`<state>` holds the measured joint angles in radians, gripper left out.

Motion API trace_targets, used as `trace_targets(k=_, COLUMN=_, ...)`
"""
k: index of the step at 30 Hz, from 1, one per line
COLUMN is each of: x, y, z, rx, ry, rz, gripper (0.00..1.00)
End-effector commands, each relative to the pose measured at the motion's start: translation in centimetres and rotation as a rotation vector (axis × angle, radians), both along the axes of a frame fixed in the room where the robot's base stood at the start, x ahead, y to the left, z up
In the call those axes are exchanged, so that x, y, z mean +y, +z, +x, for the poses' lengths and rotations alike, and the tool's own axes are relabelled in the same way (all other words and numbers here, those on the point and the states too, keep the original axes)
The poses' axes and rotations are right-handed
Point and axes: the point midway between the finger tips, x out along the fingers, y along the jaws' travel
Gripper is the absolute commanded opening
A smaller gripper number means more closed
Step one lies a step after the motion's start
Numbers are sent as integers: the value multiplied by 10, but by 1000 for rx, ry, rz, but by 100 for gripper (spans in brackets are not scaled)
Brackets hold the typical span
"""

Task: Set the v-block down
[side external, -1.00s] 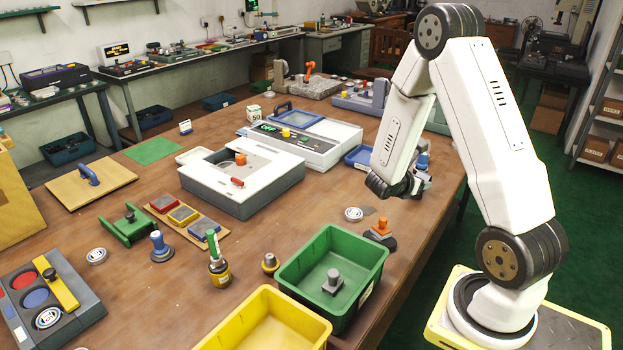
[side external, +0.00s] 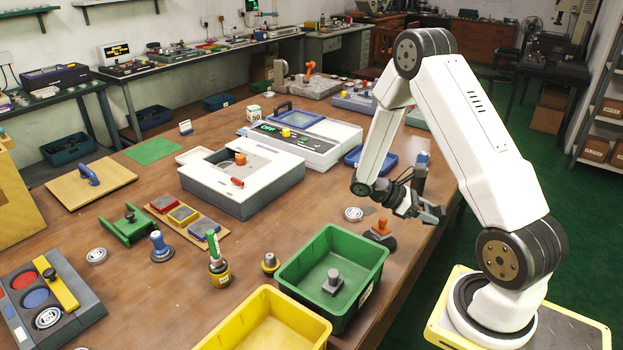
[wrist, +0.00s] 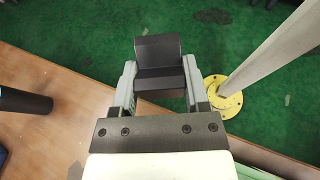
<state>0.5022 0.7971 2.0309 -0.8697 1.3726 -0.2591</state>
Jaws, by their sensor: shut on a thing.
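The v-block (wrist: 160,62) is a dark grey block with a stepped or notched face, seen in the wrist view. My gripper (wrist: 160,88) is shut on it, with one finger on each side. In the side external view my gripper (side external: 420,205) is at the right edge of the wooden table (side external: 340,212), with the dark v-block (side external: 432,214) at its tip. In the wrist view green floor shows behind the block, and the table top lies to the left.
A white round-labelled disc (side external: 353,214) and an orange-topped dark part (side external: 380,232) are near my gripper. A green bin (side external: 372,262) stands in front, and a blue tray (side external: 370,160) lies behind. A dark cylinder (wrist: 25,100) lies left in the wrist view.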

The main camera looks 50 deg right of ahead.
Motion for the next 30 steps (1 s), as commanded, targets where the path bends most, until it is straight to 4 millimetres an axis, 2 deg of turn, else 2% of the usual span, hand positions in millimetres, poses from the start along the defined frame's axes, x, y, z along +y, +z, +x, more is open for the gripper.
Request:
trace_targets(k=14, x=61, y=-16, z=6, rx=2, ry=-512, rz=-1, gripper=0)
trace_targets(k=23, x=101, y=-23, z=26, rx=2, ry=-834, rz=-1, gripper=0)
trace_targets(k=30, x=131, y=-25, z=50, rx=1, ry=-1088, rz=-1, gripper=0)
